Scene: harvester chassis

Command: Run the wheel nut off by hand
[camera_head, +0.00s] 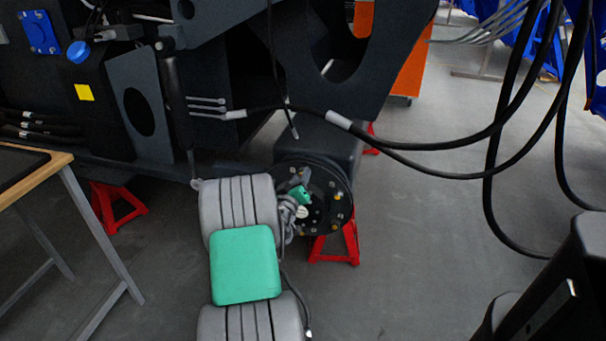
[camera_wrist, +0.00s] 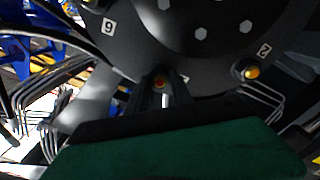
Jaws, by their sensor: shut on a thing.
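The black round wheel hub (camera_head: 343,201) faces me in the head view, with several yellowish nuts or studs around its rim. It fills the top of the wrist view (camera_wrist: 170,45), with labels 6 and 2 readable. My gripper (camera_wrist: 161,88) is at the hub's rim between those labels, its two dark fingers shut on a wheel nut (camera_wrist: 159,82). Only the nut's small reddish-orange end shows between the fingers; the rest is hidden. Another yellow nut (camera_wrist: 252,72) sits by label 2, apart from my fingers. In the head view my arm hides the hub's left side.
Red jack stands (camera_head: 345,245) support the chassis (camera_head: 140,100). Black hoses (camera_head: 440,146) hang across the right. A wood-edged table (camera_head: 45,168) stands at the left. The grey floor (camera_head: 420,260) right of the hub is mostly clear.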

